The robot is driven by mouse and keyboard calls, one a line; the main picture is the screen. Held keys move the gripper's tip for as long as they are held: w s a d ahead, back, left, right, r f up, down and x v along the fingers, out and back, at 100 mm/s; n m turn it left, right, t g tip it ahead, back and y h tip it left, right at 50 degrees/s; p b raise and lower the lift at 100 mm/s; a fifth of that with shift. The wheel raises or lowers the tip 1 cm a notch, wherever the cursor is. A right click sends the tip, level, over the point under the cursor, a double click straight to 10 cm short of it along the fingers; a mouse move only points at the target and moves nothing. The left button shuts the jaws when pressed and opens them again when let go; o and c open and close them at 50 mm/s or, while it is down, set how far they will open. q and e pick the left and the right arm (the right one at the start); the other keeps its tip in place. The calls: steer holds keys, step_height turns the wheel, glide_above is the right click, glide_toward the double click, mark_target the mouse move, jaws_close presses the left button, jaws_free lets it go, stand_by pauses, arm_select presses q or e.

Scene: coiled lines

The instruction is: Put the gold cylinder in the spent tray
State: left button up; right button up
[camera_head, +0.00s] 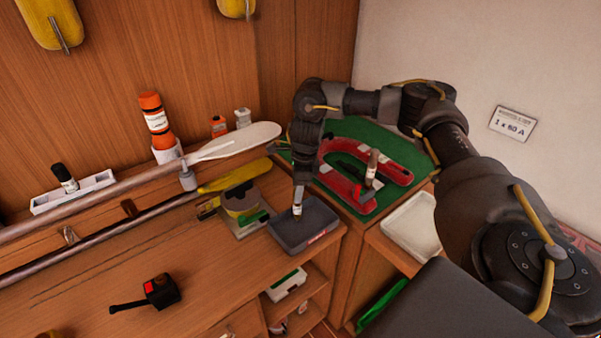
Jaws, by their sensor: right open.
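A small cylinder (297,211) with a pale label stands at the dark grey tray (278,234), just below my right gripper (299,200). It is small and partly covered by the gripper, so its gold colour is not clear. The tray has a red and white label on its front; I cannot read it, so I cannot confirm it is the spent tray. A tan-topped cylinder (371,163) with a pale label stands upright by a red horseshoe-shaped piece (393,166). My right gripper is open and points down over the tray. My left gripper is out of view.
A white tray (412,222) lies right of the green-topped cabinet (352,128). A paddle (234,143) and long poles cross the bench on the left. An orange bottle (153,115) stands behind. A black device (161,291) lies on open bench in front.

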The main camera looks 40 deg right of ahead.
step_height(320, 180, up, 10)
steer(key=shift+s+d, duration=0.45)
steer(key=shift+r, duration=0.1)
